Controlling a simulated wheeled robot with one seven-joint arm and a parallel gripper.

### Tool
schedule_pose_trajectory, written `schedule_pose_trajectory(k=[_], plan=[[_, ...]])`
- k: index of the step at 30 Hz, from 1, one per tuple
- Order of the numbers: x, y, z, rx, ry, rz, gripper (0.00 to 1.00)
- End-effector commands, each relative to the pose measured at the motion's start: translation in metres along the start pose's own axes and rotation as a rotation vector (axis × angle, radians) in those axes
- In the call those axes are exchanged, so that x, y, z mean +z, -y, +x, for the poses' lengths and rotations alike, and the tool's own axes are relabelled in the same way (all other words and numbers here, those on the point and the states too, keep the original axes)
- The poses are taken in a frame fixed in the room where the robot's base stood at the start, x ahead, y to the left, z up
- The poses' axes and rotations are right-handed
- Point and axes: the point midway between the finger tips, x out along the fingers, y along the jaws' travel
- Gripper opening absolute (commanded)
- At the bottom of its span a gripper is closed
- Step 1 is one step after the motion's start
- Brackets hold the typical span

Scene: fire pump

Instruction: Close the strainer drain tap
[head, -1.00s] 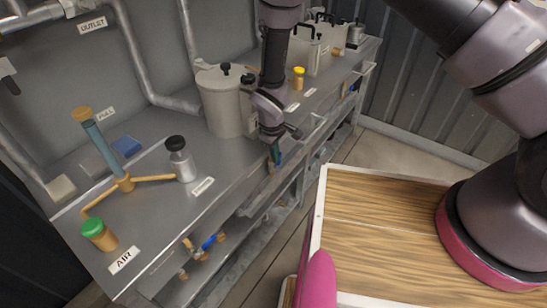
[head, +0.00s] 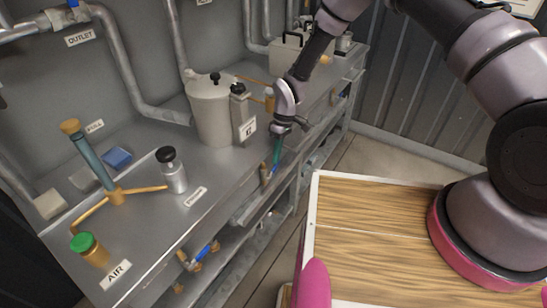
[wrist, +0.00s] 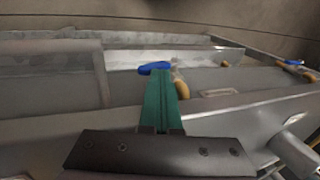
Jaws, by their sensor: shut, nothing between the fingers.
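My gripper (head: 274,166) points down beside the front edge of the bench, with its green fingers closed together and empty. In the wrist view the fingertips (wrist: 158,76) are close to a tap with a blue lever (wrist: 154,68) and a brass body (wrist: 181,84). I cannot tell whether they touch the lever. In the head view a brass and blue tap (head: 267,174) shows small under the bench edge, partly hidden by the fingers. The grey lidded pot (head: 212,108), perhaps the strainer, stands on the bench above it.
A second blue-levered tap (head: 205,250) sits lower left under the bench. On the bench stand a metal bottle (head: 175,175), a green-capped brass fitting (head: 92,250) and a labelled grey canister (head: 240,112). In the wrist view another brass and blue fitting (wrist: 297,67) lies at right.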

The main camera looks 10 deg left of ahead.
Motion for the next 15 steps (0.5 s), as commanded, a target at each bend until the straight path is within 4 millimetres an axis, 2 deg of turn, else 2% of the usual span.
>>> schedule_pose_trajectory(k=[4, 15], plan=[[0.0, -0.0102, 0.0042, 0.001, 0.0, 0.001, 0.0], [0.0001, -0.0077, 0.0058, 0.001, 0.001, 0.0, 0.0]])
